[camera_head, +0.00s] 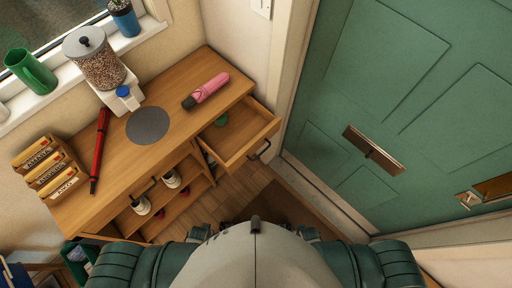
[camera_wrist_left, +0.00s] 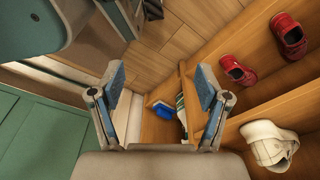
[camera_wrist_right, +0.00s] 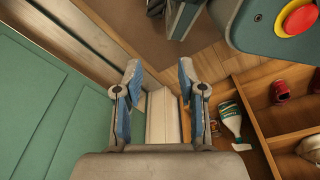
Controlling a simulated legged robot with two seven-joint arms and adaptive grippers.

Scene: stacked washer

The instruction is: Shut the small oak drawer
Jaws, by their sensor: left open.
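The small oak drawer (camera_head: 237,148) is pulled out at the right end of the oak cabinet (camera_head: 165,90) in the head view. Its dark handle (camera_head: 260,150) is on the front face, and a small green thing (camera_head: 221,119) lies inside. My left gripper (camera_wrist_left: 160,82) is open and empty in the left wrist view, with cabinet shelves beyond it. My right gripper (camera_wrist_right: 159,72) is open and empty in the right wrist view. Neither gripper shows in the head view, and I cannot make out the drawer in the wrist views.
A green door (camera_head: 400,90) stands to the right of the drawer. On the cabinet top are a pink and black folded umbrella (camera_head: 207,90), a grey disc (camera_head: 148,125), a dispenser (camera_head: 98,62), a red stick-like thing (camera_head: 100,148) and several boxes (camera_head: 48,168). Shoes (camera_wrist_left: 268,143) sit on the shelves.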

